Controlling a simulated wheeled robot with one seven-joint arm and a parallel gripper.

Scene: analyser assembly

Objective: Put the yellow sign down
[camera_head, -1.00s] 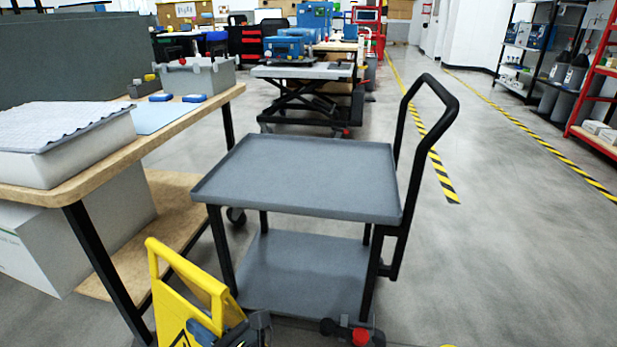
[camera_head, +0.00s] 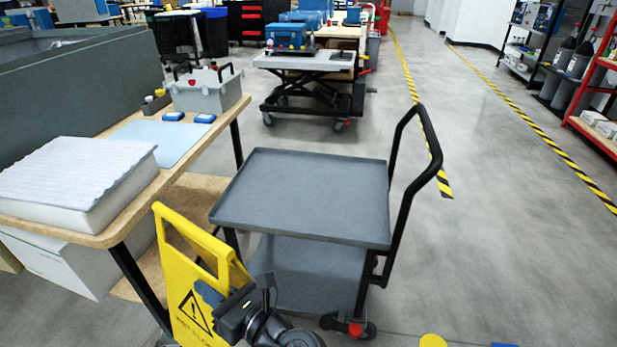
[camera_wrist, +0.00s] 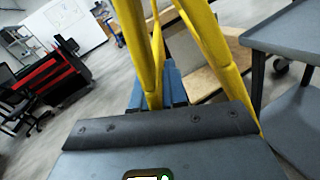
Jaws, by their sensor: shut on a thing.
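The yellow sign (camera_head: 192,285) is an A-frame with a black warning triangle, at the bottom left of the head view. It stands close to upright, in front of the wooden table and the grey cart. My gripper (camera_head: 212,293) is shut on the side of the sign. In the wrist view my blue fingers (camera_wrist: 160,92) close around a yellow leg of the sign (camera_wrist: 205,40). The sign's foot lies below the head view, so I cannot tell whether it touches the floor.
The grey cart (camera_head: 310,195) stands just right of the sign. The wooden table (camera_head: 150,190) with a white foam-like block (camera_head: 75,180) is at the left. Open floor (camera_head: 500,240) lies right of the cart, with yellow-black floor tape (camera_head: 555,145).

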